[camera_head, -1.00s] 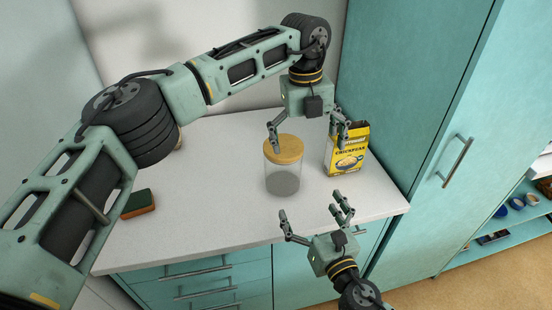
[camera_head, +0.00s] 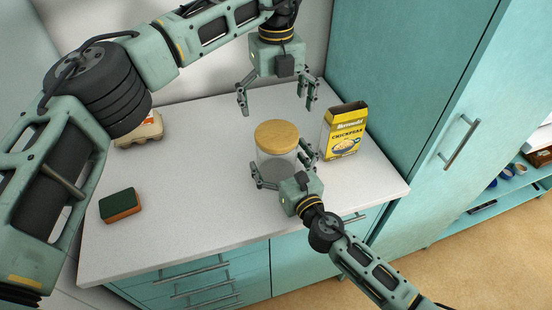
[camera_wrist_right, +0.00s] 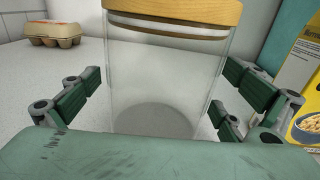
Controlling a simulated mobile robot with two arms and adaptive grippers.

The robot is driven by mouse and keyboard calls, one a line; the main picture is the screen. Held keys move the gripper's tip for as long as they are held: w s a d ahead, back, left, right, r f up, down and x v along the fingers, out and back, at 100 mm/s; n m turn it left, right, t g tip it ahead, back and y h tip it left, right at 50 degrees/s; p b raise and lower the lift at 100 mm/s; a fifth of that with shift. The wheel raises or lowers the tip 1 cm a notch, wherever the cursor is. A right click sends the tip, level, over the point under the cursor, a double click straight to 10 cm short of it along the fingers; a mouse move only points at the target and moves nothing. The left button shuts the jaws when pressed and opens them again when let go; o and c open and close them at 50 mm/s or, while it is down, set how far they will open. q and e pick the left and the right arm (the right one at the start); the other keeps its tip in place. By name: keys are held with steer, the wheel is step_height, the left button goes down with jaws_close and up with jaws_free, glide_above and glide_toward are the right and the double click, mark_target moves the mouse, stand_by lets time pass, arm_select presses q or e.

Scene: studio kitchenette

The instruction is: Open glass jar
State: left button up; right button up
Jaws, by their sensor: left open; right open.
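A clear glass jar (camera_head: 277,163) stands upright on the white counter, with its round wooden lid (camera_head: 277,136) on top. The jar looks empty. My right gripper (camera_head: 284,168) is open, with its fingers on either side of the lower jar. In the right wrist view the glass jar (camera_wrist_right: 166,80) stands between the open fingers, with visible gaps on both sides, and the lid (camera_wrist_right: 175,14) shows at the top edge. My left gripper (camera_head: 277,95) is open and empty, above and behind the jar, pointing down.
A yellow chickpeas box (camera_head: 343,132) stands right of the jar. A green and orange sponge (camera_head: 120,205) lies at the left, with an egg carton (camera_head: 140,130) behind it. A tall teal cabinet (camera_head: 420,110) bounds the counter (camera_head: 200,190) on the right.

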mark_target(278, 133)
arm_select(q)
steer(key=shift+s+d+r, duration=0.15)
steer(key=shift+s+d, duration=0.05)
steer(key=shift+s, duration=0.1)
arm_select(e)
steer(key=shift+r, duration=0.15)
arm_select(q)
steer(key=shift+w+a, duration=0.1)
steer(key=shift+w, duration=0.05)
arm_select(e)
steer(key=c, duration=1.6)
arm_select(q)
steer(key=m, duration=0.2)
steer(key=shift+s+f+m+h, duration=0.2)
steer(key=shift+s+m+h, duration=0.1)
arm_select(e)
steer(key=shift+c, duration=0.2)
arm_select(q)
steer(key=m, duration=0.3)
steer(key=m+h, duration=0.1)
steer(key=shift+s+a+r, duration=0.2)
steer(key=shift+s+a, duration=0.1)
steer(key=shift+s, duration=0.1)
steer(key=a+r+m+t+h, duration=0.2)
steer(key=a+r+m, duration=0.15)
steer(key=m, duration=0.65)
steer(key=x, duration=1.1)
steer(key=shift+s+d+f, duration=0.25)
steer(key=shift+s+f, duration=0.05)
steer(key=shift+f, duration=0.05)
